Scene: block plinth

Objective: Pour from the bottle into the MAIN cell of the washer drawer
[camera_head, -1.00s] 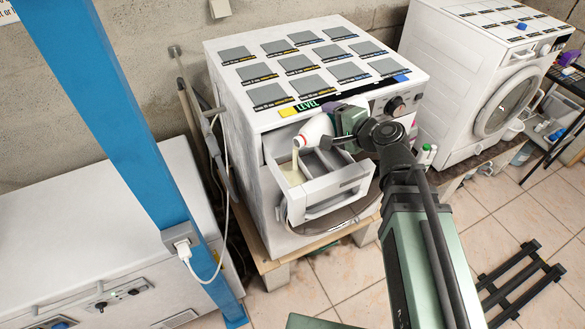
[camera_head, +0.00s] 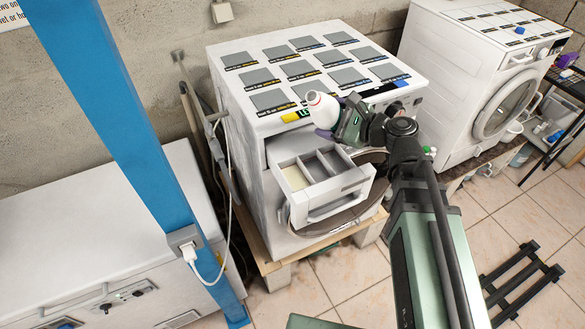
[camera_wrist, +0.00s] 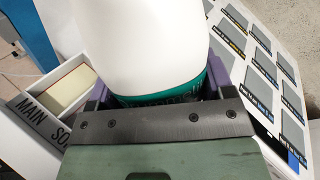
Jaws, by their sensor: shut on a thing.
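The washer drawer (camera_head: 345,186) is pulled out, with several cells side by side. Its left cell (camera_head: 296,177) holds a pale cream layer; the other cells look grey and empty. In the wrist view the cream cell (camera_wrist: 68,88) lies at the left, beside lettering that reads "MAIN". My gripper (camera_head: 338,127) is shut on the white bottle (camera_head: 325,112), above and behind the drawer.
The washer's top (camera_head: 236,95) carries rows of grey labelled panels and a level plate. A second washer (camera_head: 490,75) stands at the right. A blue post (camera_head: 125,120) and white cabinet (camera_head: 70,240) are at the left. A black rack (camera_head: 520,285) lies on the tiled floor.

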